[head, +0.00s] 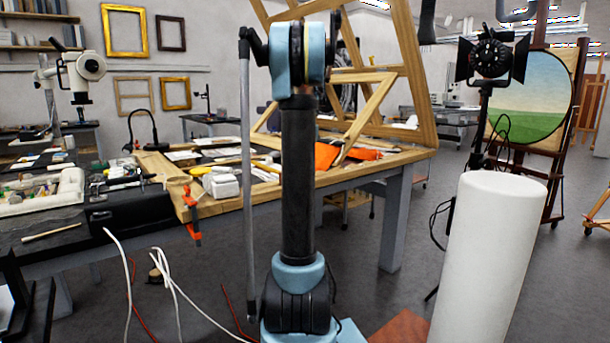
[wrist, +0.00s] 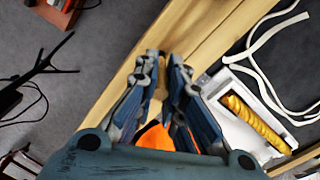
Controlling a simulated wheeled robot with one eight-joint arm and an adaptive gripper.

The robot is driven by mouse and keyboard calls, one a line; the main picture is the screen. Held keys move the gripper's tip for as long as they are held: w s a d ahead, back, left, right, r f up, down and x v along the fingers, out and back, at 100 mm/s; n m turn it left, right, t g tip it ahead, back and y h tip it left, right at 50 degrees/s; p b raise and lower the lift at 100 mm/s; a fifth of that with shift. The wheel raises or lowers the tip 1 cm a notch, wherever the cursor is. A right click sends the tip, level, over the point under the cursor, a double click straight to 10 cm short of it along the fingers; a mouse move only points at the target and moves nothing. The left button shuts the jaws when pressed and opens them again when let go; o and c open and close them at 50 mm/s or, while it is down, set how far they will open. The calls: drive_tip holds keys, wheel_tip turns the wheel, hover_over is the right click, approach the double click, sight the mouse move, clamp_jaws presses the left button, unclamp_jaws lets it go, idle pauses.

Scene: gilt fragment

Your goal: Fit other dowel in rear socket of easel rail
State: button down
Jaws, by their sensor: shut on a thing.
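In the wrist view, my gripper (wrist: 165,62) has its two blue-grey fingers closed around a small tan wooden piece (wrist: 161,78), which looks like the dowel. Most of the dowel is hidden by the fingers. A long pale wooden rail (wrist: 205,35) runs diagonally just beyond the fingertips. I cannot tell whether the dowel touches it, and no socket can be made out. In the head view, the wooden easel frame (head: 418,75) stands on the far workbench. My arm blocks the view of my gripper there.
Orange cloth (head: 365,153) lies on the wooden bench (head: 405,158). A white tray (wrist: 237,128) holds a gilt fragment (wrist: 255,122) beside the rail. An orange clamp (head: 194,212) grips the bench edge. A white cylinder (head: 490,265) and a studio lamp (head: 490,55) stand at right.

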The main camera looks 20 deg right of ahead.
drive_tip(key=shift+f, duration=1.85)
drive_tip(key=c, duration=1.7)
unclamp_jaws()
wheel_tip(320, 180, up, 12)
drive_tip(key=shift+r, duration=0.1)
